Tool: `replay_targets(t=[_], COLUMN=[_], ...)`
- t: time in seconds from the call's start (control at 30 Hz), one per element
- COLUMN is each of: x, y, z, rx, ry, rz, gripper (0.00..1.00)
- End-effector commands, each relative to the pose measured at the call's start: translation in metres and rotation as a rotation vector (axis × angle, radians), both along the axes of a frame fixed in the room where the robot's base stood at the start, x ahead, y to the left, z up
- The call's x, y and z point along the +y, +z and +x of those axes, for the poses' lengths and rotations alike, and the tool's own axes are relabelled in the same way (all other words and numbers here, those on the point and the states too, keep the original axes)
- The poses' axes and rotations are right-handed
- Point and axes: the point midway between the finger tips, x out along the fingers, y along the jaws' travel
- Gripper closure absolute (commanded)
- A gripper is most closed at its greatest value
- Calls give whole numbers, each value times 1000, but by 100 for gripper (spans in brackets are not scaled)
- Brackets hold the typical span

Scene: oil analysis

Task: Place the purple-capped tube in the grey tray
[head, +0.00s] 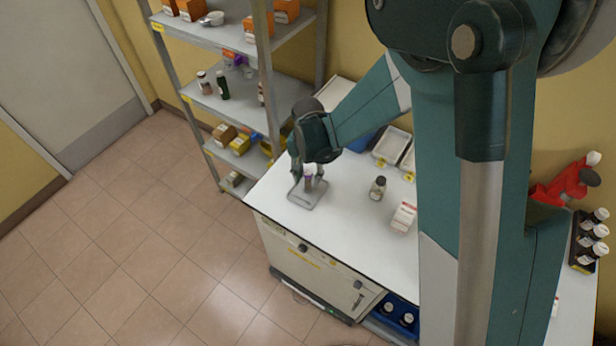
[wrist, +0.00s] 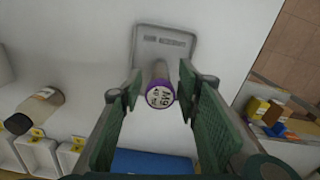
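The purple-capped tube (wrist: 160,95) is upright between my fingers in the wrist view, its labelled cap toward the camera. It also shows in the head view (head: 309,184). Its lower end is at the near edge of the grey tray (wrist: 165,32); I cannot tell whether it touches the tray floor. The grey tray lies flat on the white bench, at its left end in the head view (head: 304,203). My gripper (wrist: 160,82) has a finger on either side of the tube, with a narrow gap showing at each side. In the head view my gripper (head: 302,178) is over the tray's back part.
A dark-capped bottle (head: 377,188) and a white box (head: 404,216) stand right of the tray on the bench. White trays (head: 391,146) with yellow tags and a blue item (wrist: 150,162) lie at the back. A loaded metal shelf (head: 235,107) stands close on the left.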

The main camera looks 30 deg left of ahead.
Motion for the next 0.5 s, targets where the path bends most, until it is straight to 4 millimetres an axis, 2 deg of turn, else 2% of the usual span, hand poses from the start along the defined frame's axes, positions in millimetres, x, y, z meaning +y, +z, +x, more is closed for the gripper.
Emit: replay_targets(t=[0.27, 0.5], x=[0, 0], y=[3, 16], z=[0, 0], rx=[0, 0], ry=[0, 0], rz=[0, 0], gripper=[67, 67])
